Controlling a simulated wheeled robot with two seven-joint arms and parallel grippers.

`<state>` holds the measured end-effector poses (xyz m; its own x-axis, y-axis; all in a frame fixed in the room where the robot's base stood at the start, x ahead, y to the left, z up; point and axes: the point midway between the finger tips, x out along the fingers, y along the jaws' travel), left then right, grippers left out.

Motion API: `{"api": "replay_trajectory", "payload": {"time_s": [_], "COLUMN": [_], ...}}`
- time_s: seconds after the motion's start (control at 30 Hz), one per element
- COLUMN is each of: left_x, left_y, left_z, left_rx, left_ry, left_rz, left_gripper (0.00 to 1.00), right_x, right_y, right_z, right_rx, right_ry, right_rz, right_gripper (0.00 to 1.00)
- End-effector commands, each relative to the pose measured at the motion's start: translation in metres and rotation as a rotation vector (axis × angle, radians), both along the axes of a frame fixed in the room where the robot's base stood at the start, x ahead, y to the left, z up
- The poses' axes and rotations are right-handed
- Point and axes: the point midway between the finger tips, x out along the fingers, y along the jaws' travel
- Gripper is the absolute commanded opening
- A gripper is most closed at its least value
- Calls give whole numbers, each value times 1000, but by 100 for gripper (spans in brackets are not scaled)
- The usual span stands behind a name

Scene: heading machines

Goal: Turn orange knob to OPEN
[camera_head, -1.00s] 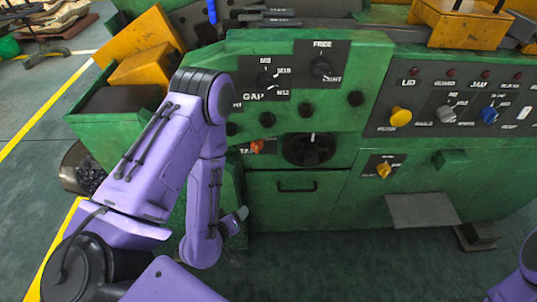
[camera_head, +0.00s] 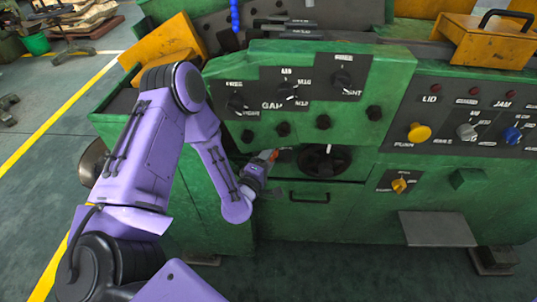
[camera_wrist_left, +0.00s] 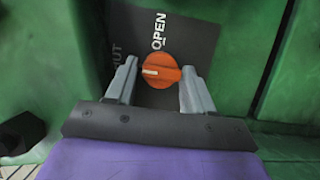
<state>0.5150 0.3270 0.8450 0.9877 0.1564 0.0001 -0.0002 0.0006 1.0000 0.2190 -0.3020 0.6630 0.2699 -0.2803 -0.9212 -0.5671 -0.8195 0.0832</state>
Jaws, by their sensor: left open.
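The orange knob (camera_wrist_left: 160,71) sits on a dark label plate (camera_wrist_left: 188,38) in the left wrist view. The word OPEN is printed above it and part of another word, ending in "UT", is to its left. The knob's pale mark points left. My left gripper (camera_wrist_left: 160,90) is open, with one finger on each side of the knob and gaps between fingers and knob. In the head view the left gripper (camera_head: 268,160) is at the green machine front, and the orange knob (camera_head: 272,155) shows only in part beside it. My right gripper is not in view.
A black handwheel (camera_head: 324,160) is just right of the left gripper. Black knobs (camera_head: 284,129) line the panel above. A yellow knob (camera_head: 399,186) and a drawer handle (camera_head: 309,197) are nearby. A black knob (camera_wrist_left: 22,132) shows left in the wrist view.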

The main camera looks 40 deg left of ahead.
Motion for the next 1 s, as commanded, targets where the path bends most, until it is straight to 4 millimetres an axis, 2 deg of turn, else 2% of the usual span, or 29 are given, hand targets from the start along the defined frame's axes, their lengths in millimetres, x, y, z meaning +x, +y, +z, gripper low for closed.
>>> {"api": "replay_trajectory", "payload": {"time_s": [0.23, 0.3, 0.37, 0.73, 1.0], "left_x": [1, 1, 1, 1, 1], "left_y": [1, 0, 0, 0, 0], "left_z": [-1, -1, -1, 1, 5], "left_rx": [0, 0, 0, 30, 164], "left_ry": [0, 0, 0, 18, 100], "left_rz": [1, 1, 1, 0, 0], "left_gripper": [53, 30, 12, 12, 12], "right_x": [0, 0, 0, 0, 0], "right_y": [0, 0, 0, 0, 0], "right_z": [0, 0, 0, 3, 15], "right_rx": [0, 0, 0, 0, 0], "right_ry": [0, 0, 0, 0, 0], "right_rz": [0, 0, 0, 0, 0], "right_gripper": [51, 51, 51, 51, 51]}}
